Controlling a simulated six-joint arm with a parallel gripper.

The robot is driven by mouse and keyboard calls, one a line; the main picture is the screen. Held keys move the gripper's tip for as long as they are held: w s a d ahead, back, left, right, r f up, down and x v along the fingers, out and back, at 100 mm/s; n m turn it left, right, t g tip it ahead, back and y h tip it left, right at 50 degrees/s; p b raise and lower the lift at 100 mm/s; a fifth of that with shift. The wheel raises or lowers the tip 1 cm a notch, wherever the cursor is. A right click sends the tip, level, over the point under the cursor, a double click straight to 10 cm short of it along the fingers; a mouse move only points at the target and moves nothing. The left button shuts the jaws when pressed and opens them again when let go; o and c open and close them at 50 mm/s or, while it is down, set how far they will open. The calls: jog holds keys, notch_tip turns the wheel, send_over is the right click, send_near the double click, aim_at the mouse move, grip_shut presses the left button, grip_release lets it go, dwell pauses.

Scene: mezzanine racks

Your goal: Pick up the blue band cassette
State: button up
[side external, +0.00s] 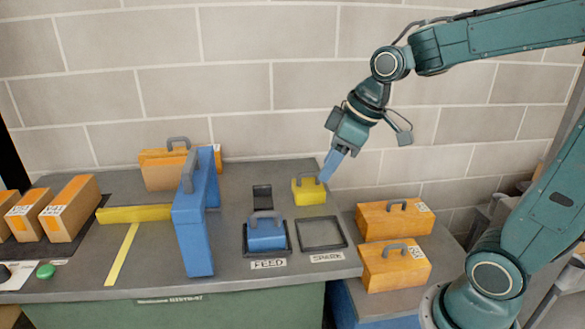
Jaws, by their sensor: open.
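A small blue cassette (266,237) with a grey handle on top sits upright in the dark tray labelled FEED (287,248); it looks like the blue band cassette. A small yellow cassette (312,194) stands behind and right of it, near the back edge. My gripper (327,178) is open and points down, with its blue fingers just right of and slightly above the yellow cassette. Whether the fingers touch it I cannot tell. My gripper is up and to the right of the blue cassette, apart from it and empty.
An empty frame labelled SPARE (345,240) lies right of FEED. A tall blue case (193,220) with a grey handle stands left of it. Orange cases (396,266) stand at the right, another (165,170) at the back left. A small black holder (262,193) is behind FEED.

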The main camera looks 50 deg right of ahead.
jog(key=w+d+f+n+y, duration=0.1)
jog(key=w+d+f+n, duration=0.15)
jog(key=w+f, duration=0.4)
jog(key=n+y, duration=0.2)
send_near(267, 212)
jog(key=v, duration=0.2)
jog(key=shift+s+d, duration=0.2)
jog(key=shift+s, duration=0.05)
jog(key=x, duration=0.7)
jog(key=shift+a, duration=0.1)
jog(key=shift+w+a+f, duration=0.25)
jog(key=shift+w+f, duration=0.05)
jog(key=shift+f, duration=0.25)
jog(key=shift+x, duration=2.65)
jog(key=shift+w+r, duration=0.15)
